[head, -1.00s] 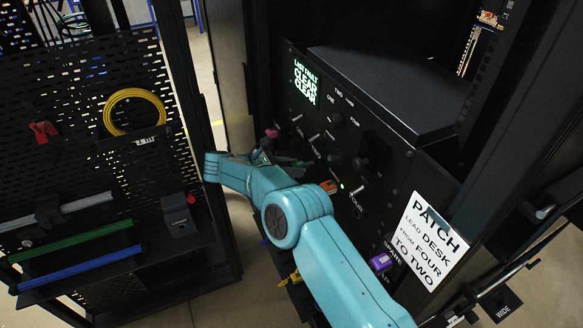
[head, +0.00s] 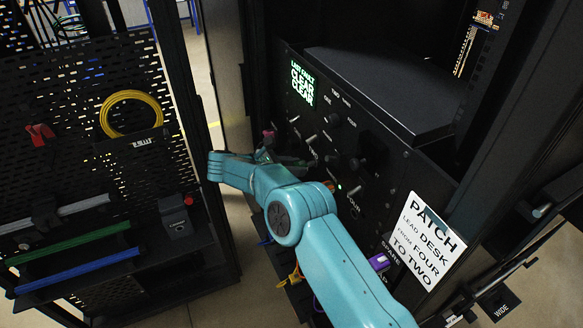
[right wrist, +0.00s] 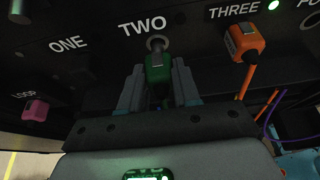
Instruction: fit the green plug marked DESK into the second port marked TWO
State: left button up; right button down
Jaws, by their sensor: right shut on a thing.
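In the right wrist view, the green plug (right wrist: 159,68) is held between the two fingers of my right gripper (right wrist: 157,82). Its front end is at the metal port marked TWO (right wrist: 157,43); I cannot tell how deep it sits, if at all. The TWO label (right wrist: 142,25) is just above. In the head view, my right gripper (head: 287,160) is at the black patch panel (head: 310,125), and the plug is mostly hidden there. No DESK marking is readable on the plug. My left gripper is not in view.
In the right wrist view, an orange plug (right wrist: 244,42) with an orange cable is at port THREE, to the right. A pink plug (right wrist: 35,109) is at LOOP, lower left. A purple plug (head: 379,261) and the PATCH card (head: 428,240) are at the panel's right.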

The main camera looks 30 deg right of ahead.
jog(key=shift+s+d, duration=0.1)
jog(key=shift+d, duration=1.15)
jog(key=c, duration=0.7)
grip_release()
jog(key=shift+c, duration=0.2)
jog(key=shift+r, duration=0.1)
